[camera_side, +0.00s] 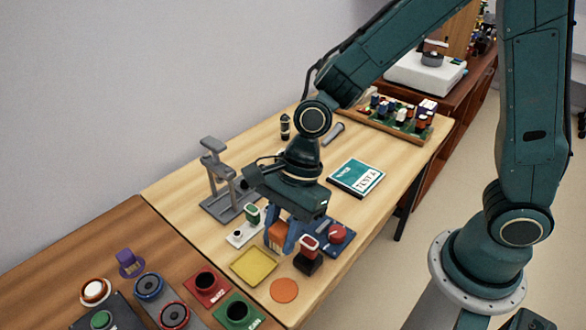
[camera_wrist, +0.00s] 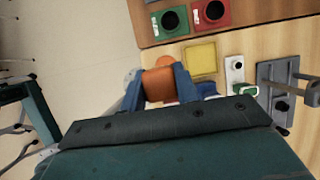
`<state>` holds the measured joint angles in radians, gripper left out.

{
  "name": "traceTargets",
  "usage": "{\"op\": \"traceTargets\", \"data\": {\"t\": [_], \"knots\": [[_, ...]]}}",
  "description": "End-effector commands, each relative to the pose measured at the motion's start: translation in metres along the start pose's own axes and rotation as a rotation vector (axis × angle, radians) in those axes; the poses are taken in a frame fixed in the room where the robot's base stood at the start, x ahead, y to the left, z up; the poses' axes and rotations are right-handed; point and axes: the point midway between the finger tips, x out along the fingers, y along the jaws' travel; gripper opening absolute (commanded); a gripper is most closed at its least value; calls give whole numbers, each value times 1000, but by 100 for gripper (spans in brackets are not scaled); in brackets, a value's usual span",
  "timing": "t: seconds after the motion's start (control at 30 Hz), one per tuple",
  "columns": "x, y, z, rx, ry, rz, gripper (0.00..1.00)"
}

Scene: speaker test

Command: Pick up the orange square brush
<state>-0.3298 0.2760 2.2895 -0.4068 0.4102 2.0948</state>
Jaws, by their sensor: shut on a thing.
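The orange square brush (camera_side: 279,233) is between the blue fingers of my gripper (camera_side: 280,238). In the wrist view, the brush (camera_wrist: 160,85) shows as an orange block with a finger of my gripper (camera_wrist: 160,88) on each side. My gripper is shut on it and points down over the light wooden table. The fingers partly cover the brush in the side view, and I cannot tell whether its underside touches anything.
A dark block with a red top (camera_side: 309,252) stands close at right, beside a blue plate with a red knob (camera_side: 337,234). A green-topped piece (camera_side: 252,215) is close at left. A yellow square (camera_side: 254,266) and flat orange disc (camera_side: 284,290) lie in front. A grey stand (camera_side: 215,175) is behind.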

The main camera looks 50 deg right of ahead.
Motion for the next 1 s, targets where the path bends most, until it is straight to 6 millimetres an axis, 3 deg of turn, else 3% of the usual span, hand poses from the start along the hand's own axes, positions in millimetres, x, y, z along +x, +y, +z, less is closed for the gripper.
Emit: {"op": "traceTargets", "data": {"t": [0.2,0.4,1.0], "knots": [[-27,-1,11,0,-1,-3,8],[-38,0,16,0,0,0,8],[-40,0,16,1,1,0,8]]}}
